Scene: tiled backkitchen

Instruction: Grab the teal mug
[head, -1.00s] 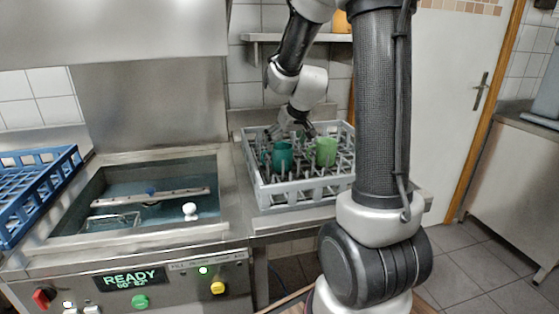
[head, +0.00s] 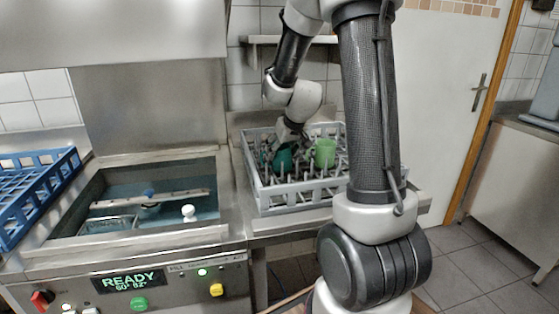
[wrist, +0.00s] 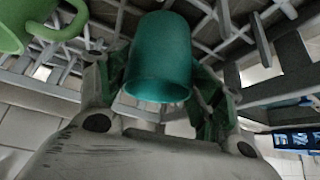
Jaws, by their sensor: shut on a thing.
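The teal mug (head: 282,160) stands in the grey peg rack, left of a light green mug (head: 325,153). My gripper (head: 287,143) is down at the teal mug and partly covers it in the head view. In the wrist view the teal mug (wrist: 160,60) sits between the two fingers (wrist: 160,85), which are shut on it, one on each side. The green mug (wrist: 28,22) shows at the upper left of the wrist view, with its handle toward the teal mug. I cannot see the teal mug's handle.
The grey rack (head: 296,199) rests on the steel counter, with upright pegs around the mugs. To its left is an open washer basin (head: 150,215) with a spray arm. A blue rack (head: 35,190) stands at far left. A wall shelf (head: 300,39) is above.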

